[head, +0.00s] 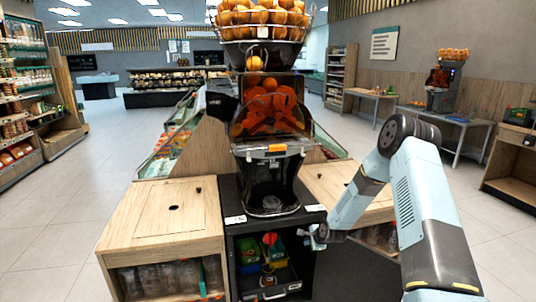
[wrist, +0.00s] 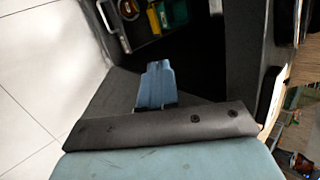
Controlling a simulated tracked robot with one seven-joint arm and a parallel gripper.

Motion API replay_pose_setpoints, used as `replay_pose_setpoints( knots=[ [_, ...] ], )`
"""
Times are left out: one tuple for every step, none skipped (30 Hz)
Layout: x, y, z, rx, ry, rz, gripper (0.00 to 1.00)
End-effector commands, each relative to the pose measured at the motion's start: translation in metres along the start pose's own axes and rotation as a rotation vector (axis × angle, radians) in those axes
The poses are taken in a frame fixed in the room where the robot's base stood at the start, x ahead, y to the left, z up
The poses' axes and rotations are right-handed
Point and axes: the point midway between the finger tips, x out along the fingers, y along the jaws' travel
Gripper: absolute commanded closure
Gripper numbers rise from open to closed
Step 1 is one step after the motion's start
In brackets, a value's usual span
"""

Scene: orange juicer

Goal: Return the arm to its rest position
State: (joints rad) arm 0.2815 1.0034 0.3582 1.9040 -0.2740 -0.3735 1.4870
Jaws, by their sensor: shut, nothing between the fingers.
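My gripper (head: 312,235) is in front of the black cabinet under the juicer, near the right side of its open compartment. Its closed fingers show in the wrist view (wrist: 156,82), with nothing between them. My arm reaches in from the lower right, bent at the elbow. The orange juicer (head: 268,165) stands on the black cabinet (head: 325,270), with oranges in its top basket (head: 262,22). The gripper is below and to the right of the juicer, and I cannot tell whether it touches the cabinet.
The open compartment holds a tray (head: 290,287) with green and yellow items and a red-topped tool. Wooden counters flank the juicer on the left (head: 165,210) and right (head: 345,185). A table (head: 465,125) with another juicer stands at the back right. The floor at left (head: 60,220) is clear.

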Motion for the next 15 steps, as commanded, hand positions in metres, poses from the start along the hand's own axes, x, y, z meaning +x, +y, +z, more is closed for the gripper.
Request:
replay_pose_setpoints(
  knots=[
    [-0.015,-0.013,0.001,-0.044,0.01,0.006,1.0],
    [-0.023,-0.018,0.002,-0.069,0.016,0.012,1.0],
    [-0.034,-0.025,0.003,-0.104,0.023,0.02,1.0],
    [-0.042,-0.03,0.003,-0.13,0.029,0.028,1.0],
    [-0.051,-0.035,0.003,-0.155,0.035,0.033,1.0],
    [-0.062,-0.042,0.004,-0.189,0.043,0.042,1.0],
    [-0.071,-0.046,0.004,-0.213,0.049,0.048,1.0],
    [-0.079,-0.051,0.005,-0.237,0.054,0.056,1.0],
    [-0.091,-0.057,0.007,-0.269,0.062,0.064,1.0],
    [-0.1,-0.062,0.008,-0.293,0.067,0.069,1.0],
    [-0.109,-0.065,0.009,-0.316,0.073,0.076,1.0],
    [-0.121,-0.07,0.01,-0.348,0.08,0.086,1.0],
    [-0.13,-0.074,0.011,-0.37,0.086,0.093,1.0],
    [-0.14,-0.078,0.011,-0.393,0.092,0.098,1.0],
    [-0.152,-0.082,0.013,-0.423,0.098,0.108,1.0]
  ],
)
